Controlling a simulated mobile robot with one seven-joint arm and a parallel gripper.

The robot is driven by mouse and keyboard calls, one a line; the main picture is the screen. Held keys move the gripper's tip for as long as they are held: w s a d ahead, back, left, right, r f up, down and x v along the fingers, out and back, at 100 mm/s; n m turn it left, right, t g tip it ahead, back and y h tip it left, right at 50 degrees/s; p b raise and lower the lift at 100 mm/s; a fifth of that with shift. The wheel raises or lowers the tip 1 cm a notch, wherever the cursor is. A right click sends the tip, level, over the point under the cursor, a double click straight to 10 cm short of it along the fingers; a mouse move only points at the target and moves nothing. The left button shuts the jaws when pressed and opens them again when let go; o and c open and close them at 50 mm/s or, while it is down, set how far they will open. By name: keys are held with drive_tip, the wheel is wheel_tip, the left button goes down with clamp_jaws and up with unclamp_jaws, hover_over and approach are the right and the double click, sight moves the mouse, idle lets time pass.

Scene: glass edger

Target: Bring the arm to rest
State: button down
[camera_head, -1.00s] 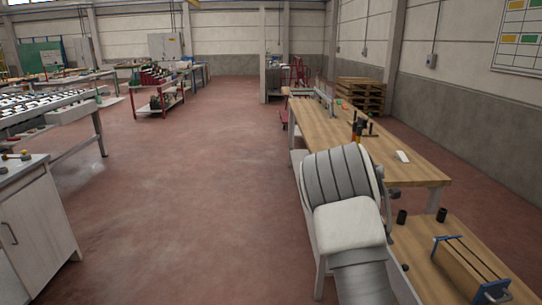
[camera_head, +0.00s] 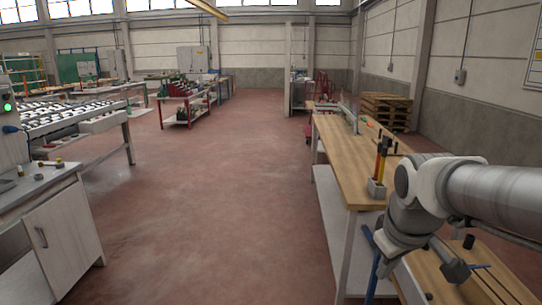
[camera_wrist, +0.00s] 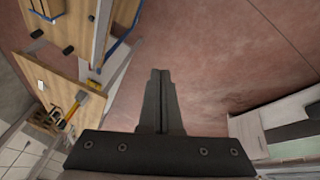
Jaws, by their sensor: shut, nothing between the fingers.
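My gripper shows in the wrist view (camera_wrist: 160,80), with its two dark fingers together and nothing between them. It points at the bare red floor (camera_wrist: 215,60). In the head view my arm (camera_head: 430,195) reaches in from the right edge, above the near end of the wooden workbench (camera_head: 350,150).
A block holding upright tools (camera_head: 377,188) stands on the bench, close to my arm. A lower wooden surface (camera_head: 470,285) lies under the arm. A white cabinet (camera_head: 60,240) stands at the left. The red floor between is clear. Pallets (camera_head: 385,110) stand at the back right.

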drive_tip(key=s+a+r+m+t+y+p, duration=0.1)
drive_tip(key=s+a+m, duration=0.3)
drive_tip(key=s, duration=0.7)
drive_tip(key=shift+s+a, duration=0.4)
drive_tip(key=shift+a, duration=0.7)
drive_tip(key=shift+d+r+m, duration=0.1)
drive_tip(key=shift+d+m, duration=0.05)
drive_tip(key=shift+m, duration=0.15)
